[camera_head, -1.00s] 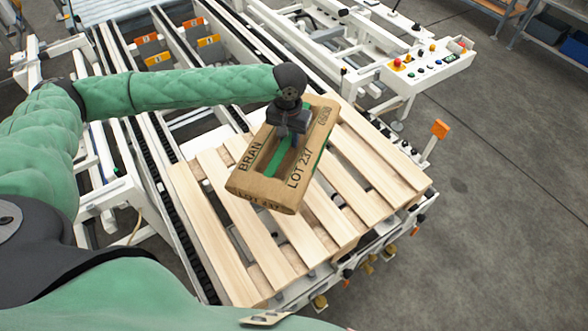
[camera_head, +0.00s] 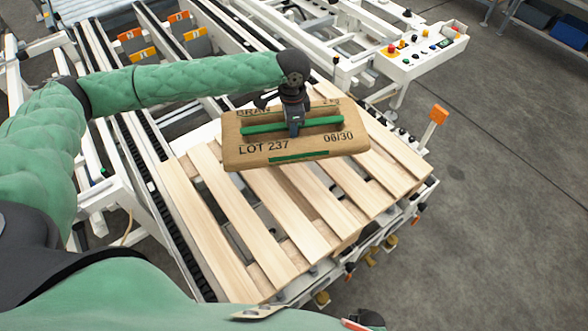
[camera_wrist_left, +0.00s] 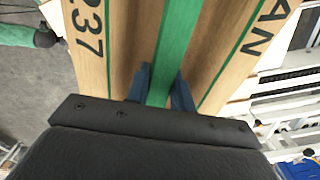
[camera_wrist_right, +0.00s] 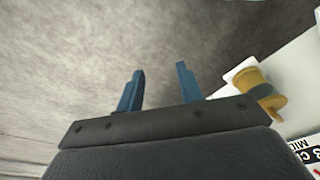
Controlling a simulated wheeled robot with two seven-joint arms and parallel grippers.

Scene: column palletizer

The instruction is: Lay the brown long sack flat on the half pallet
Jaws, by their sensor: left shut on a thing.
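The brown long sack (camera_head: 255,150) has green stripes and the print "LOT 237" and "08/30". My left gripper (camera_head: 295,130) is shut on its green middle strip from above, and the sack hangs over the far part of the wooden half pallet (camera_head: 230,215). Whether its underside touches the slats cannot be told. The left wrist view shows blue fingers (camera_wrist_left: 160,88) on either side of the green strip, with the sack (camera_wrist_left: 120,45) filling the upper picture. My right gripper (camera_wrist_right: 160,90) is open and empty in the right wrist view, above grey floor.
The pallet lies on a conveyor with dark chains (camera_head: 150,160) at its left. A white control panel (camera_head: 425,55) with coloured buttons stands at the back right, and an orange box (camera_head: 439,114) on a post at the pallet's right corner. The near slats are bare.

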